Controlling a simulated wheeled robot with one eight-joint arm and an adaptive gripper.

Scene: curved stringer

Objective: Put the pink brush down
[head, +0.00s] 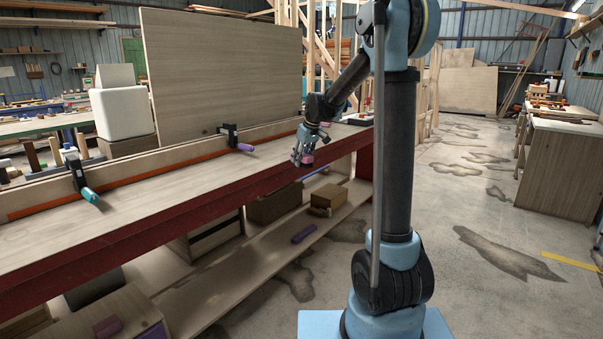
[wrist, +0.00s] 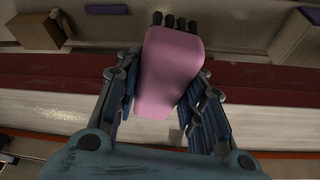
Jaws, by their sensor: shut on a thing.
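The pink brush (wrist: 168,75) is between the two fingers of my gripper (wrist: 165,100) in the wrist view, its dark bristles at the top of the picture. My gripper is shut on it. In the head view, my gripper (head: 303,152) hangs near the front edge of the wooden workbench (head: 180,187), and only a little of the pink brush (head: 307,160) shows there. I cannot tell exactly how far it is above the bench top.
Clamps with a teal handle (head: 90,196) and a purple handle (head: 245,147) hold an orange-edged strip on the bench. A lower shelf (head: 240,275) carries brown boxes (head: 275,205) and a purple object (head: 304,233). The bench top between clamps and front edge is clear.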

